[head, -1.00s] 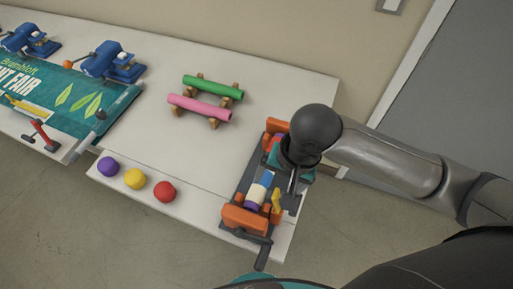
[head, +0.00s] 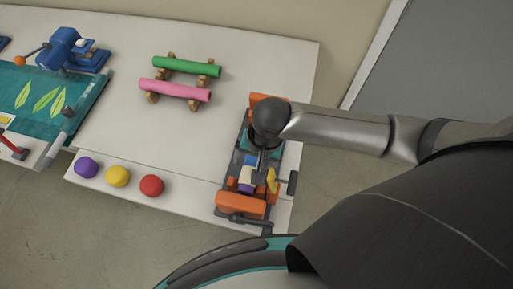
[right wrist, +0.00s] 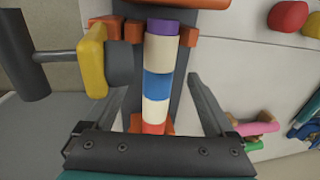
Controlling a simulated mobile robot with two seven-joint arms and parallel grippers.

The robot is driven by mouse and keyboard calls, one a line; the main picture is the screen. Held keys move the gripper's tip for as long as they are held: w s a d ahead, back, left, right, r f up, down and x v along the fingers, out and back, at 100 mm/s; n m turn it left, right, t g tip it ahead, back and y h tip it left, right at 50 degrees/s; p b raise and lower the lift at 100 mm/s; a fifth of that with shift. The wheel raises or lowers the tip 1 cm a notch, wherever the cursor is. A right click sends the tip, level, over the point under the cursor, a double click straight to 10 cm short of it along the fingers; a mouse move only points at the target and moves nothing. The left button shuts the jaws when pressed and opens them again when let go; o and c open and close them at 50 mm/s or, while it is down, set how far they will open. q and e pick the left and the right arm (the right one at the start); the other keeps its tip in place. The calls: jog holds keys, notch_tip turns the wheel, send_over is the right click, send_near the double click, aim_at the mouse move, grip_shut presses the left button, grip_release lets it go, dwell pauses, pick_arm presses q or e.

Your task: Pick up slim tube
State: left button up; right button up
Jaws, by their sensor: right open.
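A short tube banded purple, white, blue and red lies in the orange-ended fixture at the table's right end; it shows in the head view (head: 247,177) and the right wrist view (right wrist: 157,86). Which tube is the slim one is not marked. A green tube (head: 187,66) and a pink tube (head: 175,90) lie on wooden supports. My right gripper (head: 262,160) is over the fixture, largely hidden by my wrist in the head view. In the right wrist view my right gripper (right wrist: 158,103) is open, its fingers on either side of the banded tube. My left gripper is out of view.
The orange-ended fixture (head: 241,203) has a yellow clamp part (right wrist: 95,60) beside the tube. Purple (head: 86,167), yellow (head: 117,176) and red (head: 152,186) balls lie along the front strip. A blue device (head: 66,50) and teal banner (head: 40,98) are left. The table's middle is clear.

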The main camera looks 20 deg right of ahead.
jog(key=shift+w+a+f+b, duration=0.1)
jog(key=shift+a+f+b, duration=0.1)
jog(key=shift+f, duration=1)
jog(key=shift+w+a+f+b, duration=0.1)
jog(key=shift+f+b, duration=0.05)
jog(key=shift+f, duration=1)
jog(key=shift+c, duration=0.2)
jog(key=shift+d, duration=0.1)
grip_shut()
